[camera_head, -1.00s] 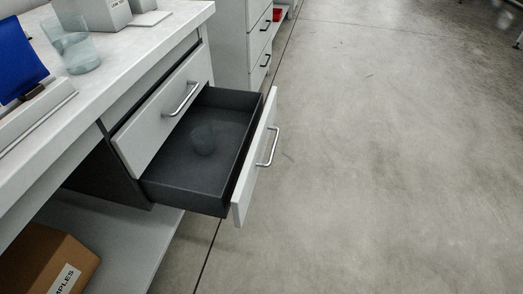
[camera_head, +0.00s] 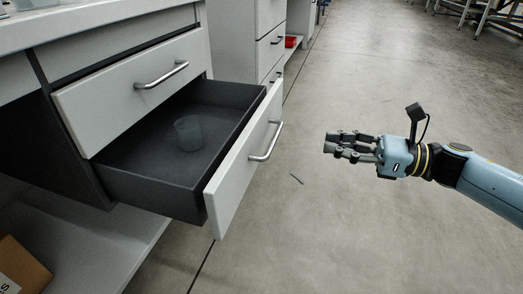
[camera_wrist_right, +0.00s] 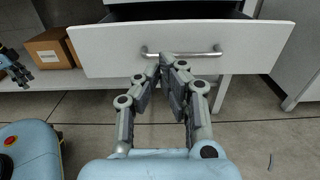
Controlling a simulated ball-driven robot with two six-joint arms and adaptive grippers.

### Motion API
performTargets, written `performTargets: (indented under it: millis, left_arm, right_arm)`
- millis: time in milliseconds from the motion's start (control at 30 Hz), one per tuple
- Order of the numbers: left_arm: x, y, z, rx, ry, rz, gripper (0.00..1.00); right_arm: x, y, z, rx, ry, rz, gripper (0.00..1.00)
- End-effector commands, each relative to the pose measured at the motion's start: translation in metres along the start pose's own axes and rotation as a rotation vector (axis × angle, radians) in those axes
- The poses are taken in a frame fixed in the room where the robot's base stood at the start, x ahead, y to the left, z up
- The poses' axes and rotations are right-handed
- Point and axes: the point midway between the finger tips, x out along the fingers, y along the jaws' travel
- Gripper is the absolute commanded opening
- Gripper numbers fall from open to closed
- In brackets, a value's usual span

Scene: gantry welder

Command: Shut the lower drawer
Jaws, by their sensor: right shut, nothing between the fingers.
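The lower drawer (camera_head: 232,180) stands pulled out from the bench, with a white front, dark grey inside and a bar handle (camera_head: 266,142). A translucent cup (camera_head: 188,134) stands inside it. My right gripper (camera_head: 330,144) is shut and empty, to the right of the drawer front and pointing at it, with a gap between. In the right wrist view its fingertips (camera_wrist_right: 168,62) overlap the handle (camera_wrist_right: 205,53) on the drawer front (camera_wrist_right: 110,48); contact cannot be told there. My left gripper (camera_wrist_right: 17,70) shows partly at that view's left edge; its finger opening is unclear.
The upper drawer (camera_head: 110,100) above is shut. A cardboard box (camera_head: 18,268) sits on the low shelf (camera_head: 105,245) under the bench. Another drawer cabinet (camera_head: 270,45) stands beyond.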

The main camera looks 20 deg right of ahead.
Motion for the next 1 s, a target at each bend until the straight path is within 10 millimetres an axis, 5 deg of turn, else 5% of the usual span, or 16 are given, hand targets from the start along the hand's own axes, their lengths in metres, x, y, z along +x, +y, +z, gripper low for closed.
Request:
performTargets:
  millis: [167,700,1000]
  left_arm:
    - [-0.002,0.001,-0.002,0.0,0.009,0.002,0.4]
    - [-0.019,0.007,-0.018,0.001,0.065,0.017,0.4]
    - [-0.026,0.008,-0.022,0.001,0.079,0.02,0.4]
  right_arm:
    - [0.018,-0.001,0.002,-0.001,-0.008,-0.002,0.0]
    - [0.122,-0.002,0.001,0.003,-0.007,-0.005,0.0]
    - [0.14,-0.002,0.002,0.003,-0.005,-0.005,0.0]
